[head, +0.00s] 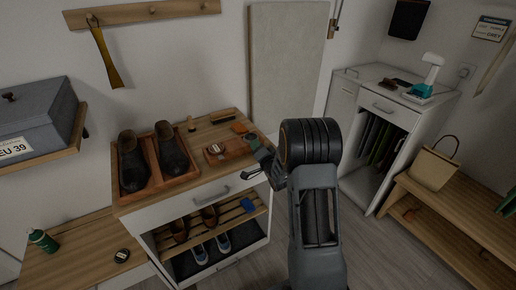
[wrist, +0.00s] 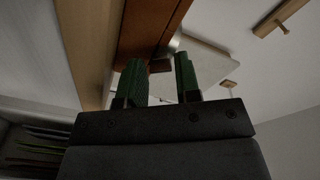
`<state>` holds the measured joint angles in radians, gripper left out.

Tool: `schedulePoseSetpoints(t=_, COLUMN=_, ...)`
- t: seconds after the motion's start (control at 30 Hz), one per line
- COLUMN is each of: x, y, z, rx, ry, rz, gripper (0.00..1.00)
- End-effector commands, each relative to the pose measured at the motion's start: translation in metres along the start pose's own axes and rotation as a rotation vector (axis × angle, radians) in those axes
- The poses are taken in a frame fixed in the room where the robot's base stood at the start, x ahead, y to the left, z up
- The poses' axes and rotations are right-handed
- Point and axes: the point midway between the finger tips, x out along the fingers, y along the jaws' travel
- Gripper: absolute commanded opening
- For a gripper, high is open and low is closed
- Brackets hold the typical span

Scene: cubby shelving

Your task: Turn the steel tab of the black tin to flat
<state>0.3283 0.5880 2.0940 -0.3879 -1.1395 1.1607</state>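A small round black tin (head: 122,256) with a pale mark on top lies on the low wooden bench at the lower left in the head view. Another small round tin-like thing (head: 215,148), dark with a pale top, sits on a brown block (head: 234,149) on the shoe cabinet. A steel tab is too small to make out on either. My gripper (head: 256,164) is beside the cabinet's right front corner, close to the brown block. In the wrist view my gripper (wrist: 160,78) has its green-padded fingers apart with nothing between them. No tin shows there.
Dark shoes stand in a wooden tray (head: 158,184) on the cabinet top (head: 205,178). A brush (head: 222,118) lies at its back. A green bottle (head: 43,240) stands on the low bench (head: 78,268). A white cabinet (head: 390,107) and a bench with a bag (head: 433,168) are at right.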

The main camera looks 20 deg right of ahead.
Motion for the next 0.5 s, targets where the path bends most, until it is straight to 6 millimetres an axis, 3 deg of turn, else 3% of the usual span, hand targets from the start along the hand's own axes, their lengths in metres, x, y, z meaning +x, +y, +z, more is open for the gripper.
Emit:
schedulePoseSetpoints(t=0.3, x=-0.0001, y=0.0, z=-0.0001, rx=0.0, ry=0.0, rz=0.0, gripper=0.0)
schedulePoseSetpoints(t=0.5, x=-0.0001, y=0.001, z=0.0005, rx=-0.014, ry=0.001, rz=-0.002, gripper=0.0)
